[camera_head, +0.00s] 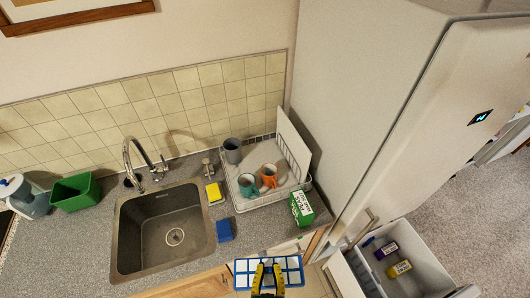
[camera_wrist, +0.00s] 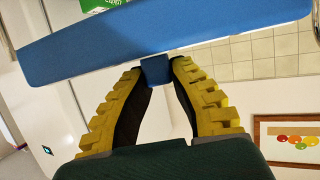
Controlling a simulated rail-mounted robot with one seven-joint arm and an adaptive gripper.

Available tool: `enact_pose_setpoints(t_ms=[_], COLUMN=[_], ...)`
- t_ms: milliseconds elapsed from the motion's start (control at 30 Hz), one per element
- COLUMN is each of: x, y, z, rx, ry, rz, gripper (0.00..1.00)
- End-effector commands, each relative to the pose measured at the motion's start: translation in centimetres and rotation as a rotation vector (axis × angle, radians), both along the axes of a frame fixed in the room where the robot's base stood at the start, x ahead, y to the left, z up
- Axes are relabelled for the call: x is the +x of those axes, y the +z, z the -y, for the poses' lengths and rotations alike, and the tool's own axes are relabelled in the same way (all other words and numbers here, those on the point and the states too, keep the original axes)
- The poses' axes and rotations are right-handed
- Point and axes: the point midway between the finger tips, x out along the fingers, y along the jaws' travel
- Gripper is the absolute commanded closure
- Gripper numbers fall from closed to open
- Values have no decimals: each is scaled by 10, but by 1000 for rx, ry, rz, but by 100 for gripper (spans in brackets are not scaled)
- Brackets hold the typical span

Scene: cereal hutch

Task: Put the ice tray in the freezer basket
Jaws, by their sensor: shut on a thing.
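The ice tray (camera_head: 293,264) is blue with white cells and is in the lower middle of the head view, in front of the counter edge. My gripper (camera_head: 267,268) is shut on it at its near side. In the wrist view, the tray (camera_wrist: 200,32) is a long blue slab, and my gripper (camera_wrist: 156,70) pinches a small blue tab on its edge. The freezer basket (camera_head: 425,262) is a white pulled-out drawer at the lower right, apart from the tray. A purple box (camera_head: 386,250) and a yellow box (camera_head: 399,269) lie in it.
The white fridge (camera_head: 370,100) rises behind the drawer, with a metal handle (camera_head: 360,230) between tray and drawer. A dish rack (camera_head: 265,199) with mugs, a green box (camera_head: 301,208), a blue sponge (camera_head: 224,230) and a sink (camera_head: 165,235) are on the counter.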

Motion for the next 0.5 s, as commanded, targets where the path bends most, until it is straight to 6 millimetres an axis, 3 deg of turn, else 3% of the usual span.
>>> enact_pose_setpoints(t_ms=[200,500], x=[3,3], y=[-31,-28], z=[-6,-10], rx=[-5,25], ry=[23,25], rz=[-17,-7], gripper=[100,100])
